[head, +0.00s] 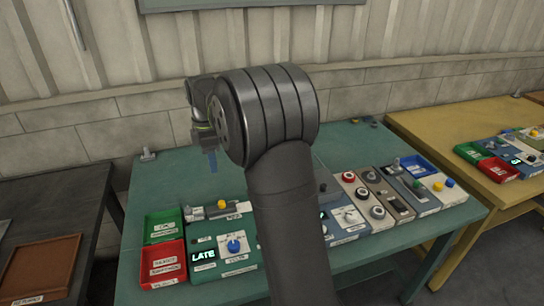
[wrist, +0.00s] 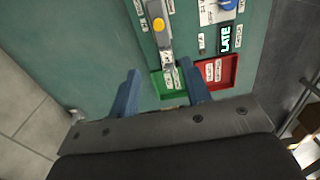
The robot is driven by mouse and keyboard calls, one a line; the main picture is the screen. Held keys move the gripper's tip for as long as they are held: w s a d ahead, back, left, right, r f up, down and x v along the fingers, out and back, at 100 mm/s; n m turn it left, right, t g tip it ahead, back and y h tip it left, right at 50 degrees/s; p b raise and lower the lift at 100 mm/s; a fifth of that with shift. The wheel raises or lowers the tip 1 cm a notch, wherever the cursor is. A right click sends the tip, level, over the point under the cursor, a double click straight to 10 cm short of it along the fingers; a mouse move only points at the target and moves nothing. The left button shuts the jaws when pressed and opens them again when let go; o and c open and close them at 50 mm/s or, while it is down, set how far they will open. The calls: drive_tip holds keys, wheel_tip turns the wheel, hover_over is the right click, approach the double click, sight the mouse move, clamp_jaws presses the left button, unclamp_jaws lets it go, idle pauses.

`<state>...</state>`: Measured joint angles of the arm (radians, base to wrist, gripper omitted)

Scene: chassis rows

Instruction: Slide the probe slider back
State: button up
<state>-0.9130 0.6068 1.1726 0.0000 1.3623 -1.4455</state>
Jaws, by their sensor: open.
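A grey slider unit (head: 215,211) with a yellow knob (head: 222,204) lies on the teal table, left of my arm. Its label is too small to read, so I cannot tell whether it is the probe slider. In the wrist view the grey rail (wrist: 162,45) runs away from my gripper, with the yellow knob (wrist: 158,25) toward the far end. My gripper (wrist: 160,74) is open and empty, its blue fingers apart near the green tray and short of the knob. In the head view a blue fingertip (head: 212,162) shows above the table behind the unit.
A green tray (head: 163,228) and a red tray (head: 163,264) stand at the table's left. A panel with a blue dial (head: 233,246) and a "LATE" display (head: 204,255) sits in front of the slider unit. Several control modules stand right of my arm. The table behind the unit is clear.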

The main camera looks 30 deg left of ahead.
sight(222, 202)
drive_tip(key=f+n, duration=0.3)
drive_tip(key=f, duration=0.2)
drive_tip(key=f+n, duration=0.3)
drive_tip(key=f, duration=0.3)
drive_tip(key=f+n, duration=0.3)
drive_tip(key=f, duration=0.3)
drive_tip(key=shift+w+d, duration=0.3)
drive_tip(key=shift+w, duration=0.05)
clamp_jaws()
